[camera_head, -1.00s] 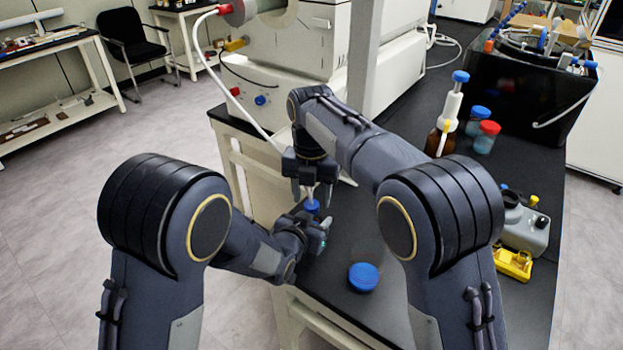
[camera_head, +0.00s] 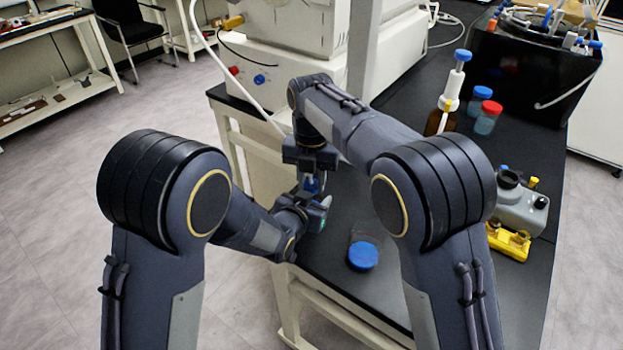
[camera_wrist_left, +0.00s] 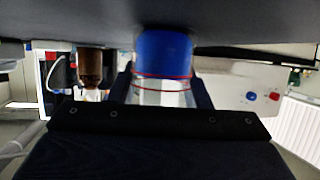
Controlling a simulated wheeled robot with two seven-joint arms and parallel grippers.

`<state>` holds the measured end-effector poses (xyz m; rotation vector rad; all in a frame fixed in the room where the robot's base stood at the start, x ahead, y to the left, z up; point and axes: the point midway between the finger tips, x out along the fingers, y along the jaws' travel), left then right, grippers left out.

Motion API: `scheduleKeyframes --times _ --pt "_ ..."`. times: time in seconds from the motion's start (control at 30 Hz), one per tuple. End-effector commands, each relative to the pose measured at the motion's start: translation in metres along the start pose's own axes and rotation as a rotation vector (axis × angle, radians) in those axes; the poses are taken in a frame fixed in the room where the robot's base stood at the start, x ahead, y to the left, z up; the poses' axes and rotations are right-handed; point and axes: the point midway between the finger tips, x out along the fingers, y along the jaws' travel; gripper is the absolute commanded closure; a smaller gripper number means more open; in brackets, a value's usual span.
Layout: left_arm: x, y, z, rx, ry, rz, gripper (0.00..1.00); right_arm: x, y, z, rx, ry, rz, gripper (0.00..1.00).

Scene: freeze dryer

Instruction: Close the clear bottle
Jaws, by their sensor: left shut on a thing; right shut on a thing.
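The clear bottle (camera_wrist_left: 163,98) stands upright in the left wrist view, between the dark fingers of my left gripper (camera_head: 318,212), which is shut on it. My right gripper (camera_head: 311,178) points down from above, shut on the cap, directly over my left gripper. I cannot tell how tightly the cap is seated.
A clear jar with a blue lid (camera_head: 362,256) stands on the black bench (camera_head: 385,303) right of my grippers. A brown dispenser bottle (camera_head: 442,118), two lidded jars, a grey container (camera_head: 523,210) and a yellow holder (camera_head: 508,242) stand farther right. The white machine (camera_head: 290,60) is behind.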

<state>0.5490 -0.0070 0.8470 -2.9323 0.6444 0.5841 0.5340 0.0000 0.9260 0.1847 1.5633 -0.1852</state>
Motion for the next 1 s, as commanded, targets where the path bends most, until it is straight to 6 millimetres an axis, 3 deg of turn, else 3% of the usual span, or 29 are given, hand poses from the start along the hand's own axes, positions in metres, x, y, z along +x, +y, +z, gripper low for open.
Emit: scheduleKeyframes --times 0.17,0.5,0.8,0.83,1.0 --pt "0.0 0.0 -0.0003 0.0 0.001 0.0 1.0 -0.0002 -0.0001 0.0001 0.072 0.0 0.001 0.98" --pt "0.0 0.0001 -0.0002 0.0 0.0 0.0 1.0 -0.0001 0.0002 0.0001 0.555 0.0 0.002 0.98" --pt "0.0 0.0002 -0.0001 0.0 0.0 0.0 1.0 -0.0001 0.0002 0.0001 0.583 -0.001 0.002 0.98" --pt "0.0 0.0002 -0.0001 0.0 0.0 0.0 1.0 -0.0001 0.0001 0.0001 0.583 -0.001 0.002 0.7" --pt "0.0 0.0001 -0.0001 0.0 0.0 0.0 1.0 -0.0001 0.0001 0.0001 0.582 -0.001 0.001 0.49"
